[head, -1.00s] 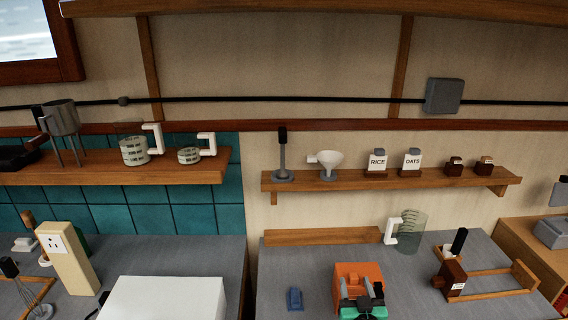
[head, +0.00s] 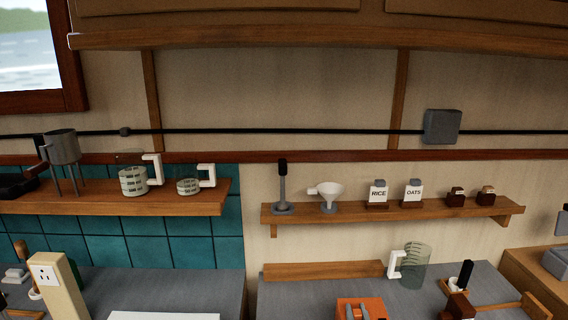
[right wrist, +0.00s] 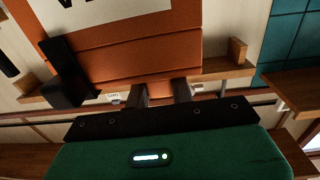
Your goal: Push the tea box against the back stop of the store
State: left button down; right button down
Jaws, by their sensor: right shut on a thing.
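No tea label is legible. A brown block with a small pale label (head: 458,307) is at the lower right of the head view, by a wooden rail (head: 500,308). An orange box (head: 358,303) is cut off at the bottom edge. In the right wrist view, the orange box (right wrist: 135,45) fills the upper part, with a white label whose letters are cut off. My right gripper (right wrist: 161,93) is shut at the orange box; its exact contact is hard to see. My left gripper is out of view.
A wall shelf (head: 335,213) holds a funnel (head: 329,192), rice and oats holders and two small brown blocks. A glass jug (head: 415,266) and a dark upright handle (head: 465,274) stand on the right counter. A cream outlet post (head: 58,288) stands at left.

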aim_at(351, 301)
jog(key=shift+w+a+b, duration=0.15)
jog(key=shift+w+b, duration=0.85)
jog(key=shift+w, duration=1.75)
jog(key=w+b, duration=0.8)
jog(key=w, duration=0.6)
jog(key=shift+a, duration=0.35)
jog(key=shift+w+b, duration=0.4)
jog(key=shift+w, duration=0.05)
